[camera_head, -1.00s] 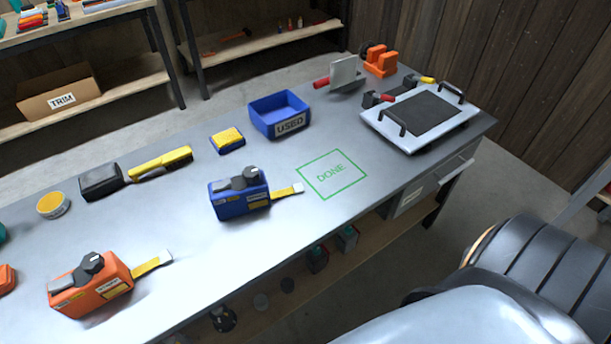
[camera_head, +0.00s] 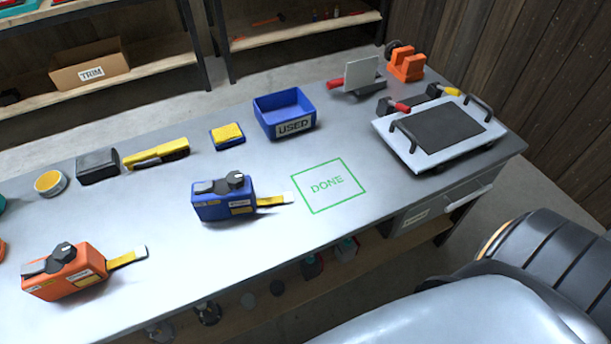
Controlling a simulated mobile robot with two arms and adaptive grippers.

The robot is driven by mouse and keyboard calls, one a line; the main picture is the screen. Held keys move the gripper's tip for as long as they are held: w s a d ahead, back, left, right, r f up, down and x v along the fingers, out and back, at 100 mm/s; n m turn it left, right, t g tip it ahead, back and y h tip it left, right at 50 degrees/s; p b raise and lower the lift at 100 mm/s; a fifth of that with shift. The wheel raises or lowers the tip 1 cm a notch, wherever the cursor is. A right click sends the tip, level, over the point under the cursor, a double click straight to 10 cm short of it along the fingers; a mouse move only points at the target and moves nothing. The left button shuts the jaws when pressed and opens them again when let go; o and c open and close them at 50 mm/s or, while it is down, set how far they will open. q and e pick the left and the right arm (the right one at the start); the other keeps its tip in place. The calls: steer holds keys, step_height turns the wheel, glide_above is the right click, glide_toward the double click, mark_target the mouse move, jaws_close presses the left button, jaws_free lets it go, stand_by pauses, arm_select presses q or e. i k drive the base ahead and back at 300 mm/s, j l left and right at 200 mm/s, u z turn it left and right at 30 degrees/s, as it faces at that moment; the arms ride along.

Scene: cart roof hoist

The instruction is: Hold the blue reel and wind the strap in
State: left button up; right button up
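The blue reel (camera_head: 222,201) stands on the grey workbench, left of the green DONE square. It has a dark grey crank with a knob on its top. Neither gripper is in view, and nothing touches either reel.
Behind the blue reel are a yellow-topped blue block (camera_head: 227,136), a blue USED bin (camera_head: 284,112) and a yellow-handled brush (camera_head: 156,154). A tray with handles (camera_head: 440,135) is at the right. The green DONE square (camera_head: 329,186) is empty. Part of my body fills the lower right.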

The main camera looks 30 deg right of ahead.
mark_target(235, 179)
steer(key=l+u, duration=0.15)
steer(key=l, duration=0.45)
steer(key=l+u, duration=0.15)
steer(key=l, duration=0.45)
steer(key=k+l+u, duration=0.15)
steer(key=l, duration=0.4)
steer(key=k+l+u, duration=0.1)
steer(key=l, duration=0.5)
